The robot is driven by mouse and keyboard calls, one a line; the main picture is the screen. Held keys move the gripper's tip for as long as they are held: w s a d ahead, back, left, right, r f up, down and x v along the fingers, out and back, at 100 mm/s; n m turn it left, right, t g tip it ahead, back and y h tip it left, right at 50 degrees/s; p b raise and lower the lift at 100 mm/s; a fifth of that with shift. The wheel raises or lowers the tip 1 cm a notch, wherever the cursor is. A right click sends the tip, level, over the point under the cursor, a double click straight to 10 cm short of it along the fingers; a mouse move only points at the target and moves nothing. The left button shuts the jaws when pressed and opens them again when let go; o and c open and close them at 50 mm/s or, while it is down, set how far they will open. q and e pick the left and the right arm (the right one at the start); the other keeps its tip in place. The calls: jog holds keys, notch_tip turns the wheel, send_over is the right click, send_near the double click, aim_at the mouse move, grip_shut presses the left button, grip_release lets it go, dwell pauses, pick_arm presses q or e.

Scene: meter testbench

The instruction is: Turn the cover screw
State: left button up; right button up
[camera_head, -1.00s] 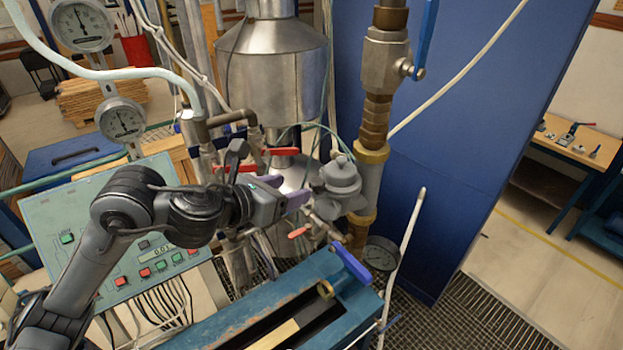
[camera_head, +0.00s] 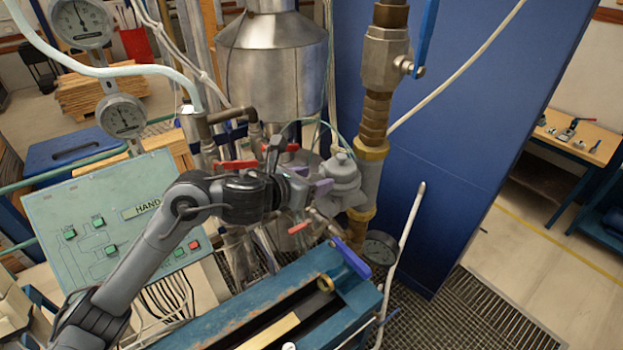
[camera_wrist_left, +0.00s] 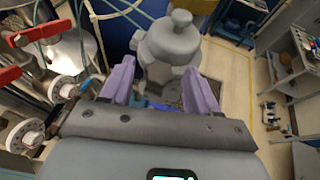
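A grey domed metal housing (camera_head: 343,178) with a small raised cap on top stands against the thick vertical pipe in the head view. In the left wrist view the same housing (camera_wrist_left: 170,45) is straight ahead, with the cap at its top. I cannot tell which part is the cover screw. My left gripper (camera_head: 310,181) is at the housing's left side, its purple fingertips close to it. In the left wrist view its two fingers (camera_wrist_left: 158,80) are spread apart, with the housing beyond the gap and nothing clearly held. Contact cannot be told. My right gripper is not in view.
Red-handled valves (camera_head: 235,166) are left of the gripper. A blue bench frame (camera_head: 240,310) with a blue lever (camera_head: 351,257) lies below. A round gauge (camera_head: 380,248) sits at lower right. A tall blue panel (camera_head: 455,130) stands behind the pipe.

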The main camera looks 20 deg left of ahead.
pick_arm(q)
jog(key=c, duration=1)
jog(key=shift+d, duration=0.1)
jog(key=shift+d+r+n+t+y, duration=0.1)
jog(key=shift+n+t+y, duration=0.2)
jog(key=shift+n+y, duration=0.55)
jog(key=shift+d+r+n+y, duration=0.1)
jog(key=shift+d+n+y, duration=0.05)
jog(key=shift+n+y, duration=0.6)
jog(key=n+y, duration=0.1)
jog(key=y+p, duration=0.1)
jog(key=n+y+p, duration=0.1)
jog(key=shift+d+n+y, duration=0.25)
jog(key=shift+n+y, duration=0.05)
jog(key=shift+d+n+y+p, duration=0.1)
jog(key=shift+n+y+p, duration=0.45)
jog(key=shift+n+y, duration=0.35)
jog(key=shift+g, duration=0.4)
